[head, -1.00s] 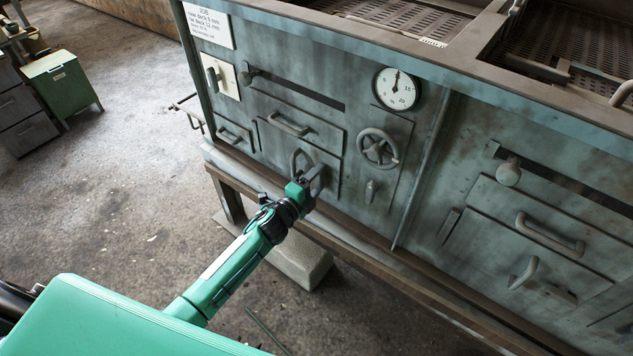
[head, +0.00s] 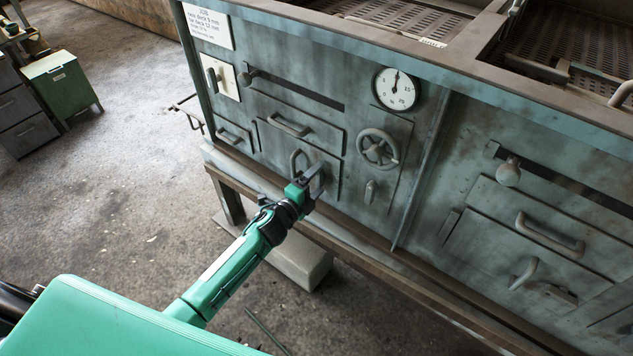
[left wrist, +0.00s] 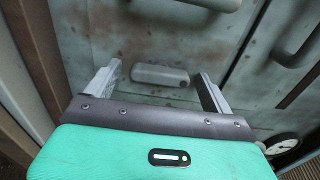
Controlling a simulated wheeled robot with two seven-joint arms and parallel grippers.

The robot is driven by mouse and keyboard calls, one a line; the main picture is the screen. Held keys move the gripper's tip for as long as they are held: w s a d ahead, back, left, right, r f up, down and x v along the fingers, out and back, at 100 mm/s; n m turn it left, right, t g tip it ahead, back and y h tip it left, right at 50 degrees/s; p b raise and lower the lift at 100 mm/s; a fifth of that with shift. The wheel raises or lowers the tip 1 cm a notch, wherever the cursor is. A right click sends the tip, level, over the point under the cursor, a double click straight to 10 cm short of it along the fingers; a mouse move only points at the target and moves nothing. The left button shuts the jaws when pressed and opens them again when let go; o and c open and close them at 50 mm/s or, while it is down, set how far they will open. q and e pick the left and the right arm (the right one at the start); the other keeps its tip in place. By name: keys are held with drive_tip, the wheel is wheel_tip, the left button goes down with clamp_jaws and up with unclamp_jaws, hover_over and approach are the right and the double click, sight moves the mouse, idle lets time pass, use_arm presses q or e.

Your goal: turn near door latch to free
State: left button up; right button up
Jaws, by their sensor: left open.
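A short rounded bar, the door latch (left wrist: 160,76), lies flat on the grey-green door panel in the left wrist view, with a small pivot at its right end. My left gripper (left wrist: 160,82) is open, with one finger on each side of the latch. No contact with the latch can be made out. My right gripper is not in view.
The machine front carries a handwheel (head: 377,149), a round dial (head: 396,89), a small knob (head: 370,192) and an upper door handle (head: 290,125). Right-hand doors have a similar handle (head: 550,236). A ledge (head: 350,235) runs below the panel. The floor at left is mostly clear.

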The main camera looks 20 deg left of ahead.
use_arm(q)
drive_tip(key=v, duration=1.3)
drive_tip(key=shift+s, duration=0.3)
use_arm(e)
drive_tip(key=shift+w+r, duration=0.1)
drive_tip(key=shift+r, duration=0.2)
use_arm(q)
drive_tip(key=shift+a, duration=0.1)
